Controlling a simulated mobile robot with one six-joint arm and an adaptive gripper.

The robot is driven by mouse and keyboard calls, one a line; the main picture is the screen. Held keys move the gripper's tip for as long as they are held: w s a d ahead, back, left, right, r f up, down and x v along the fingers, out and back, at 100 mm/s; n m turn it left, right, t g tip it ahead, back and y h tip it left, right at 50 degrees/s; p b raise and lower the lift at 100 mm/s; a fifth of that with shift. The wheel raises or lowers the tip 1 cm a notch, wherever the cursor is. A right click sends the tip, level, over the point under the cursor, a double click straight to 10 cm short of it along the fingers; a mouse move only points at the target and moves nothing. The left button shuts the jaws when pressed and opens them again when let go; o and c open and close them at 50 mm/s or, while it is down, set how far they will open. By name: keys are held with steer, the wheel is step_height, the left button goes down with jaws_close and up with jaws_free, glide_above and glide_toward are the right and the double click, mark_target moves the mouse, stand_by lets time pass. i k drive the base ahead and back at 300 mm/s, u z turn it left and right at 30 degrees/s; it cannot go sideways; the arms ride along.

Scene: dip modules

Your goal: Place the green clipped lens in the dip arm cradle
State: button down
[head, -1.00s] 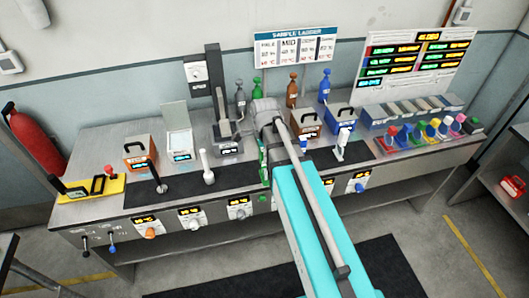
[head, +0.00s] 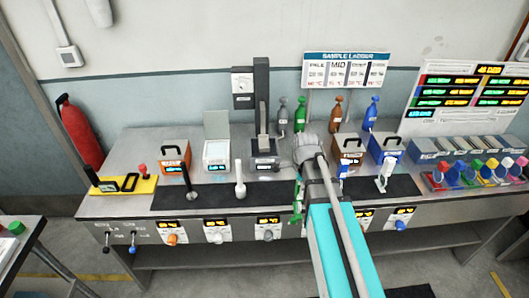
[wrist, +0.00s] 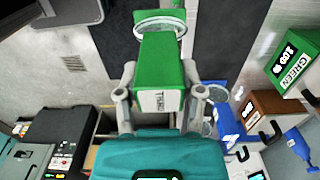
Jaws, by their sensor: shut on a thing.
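In the wrist view my gripper (wrist: 160,98) is shut on the green clipped lens (wrist: 158,62), a green block with a white label and a clear round lens in a pale rim at its far end. In the head view part of the green clip (head: 298,200) shows at the left side of my arm, above the front part of the bench. A tall dark column with a gauge (head: 262,95) stands behind and to the left of my gripper and looks like the dip arm. I cannot make out its cradle.
The bench (head: 135,145) carries an orange box (head: 175,157), a white-screened unit (head: 217,155), a white post (head: 240,180), a blue box (head: 385,147) and several coloured bottles. Coloured holders (head: 480,172) stand at right. A dark mat (head: 215,195) has bare patches.

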mark_target(263, 144)
steer(key=k, duration=1.35)
steer(key=u, duration=0.4)
steer(key=i, duration=1.9)
steer(key=z, duration=0.4)
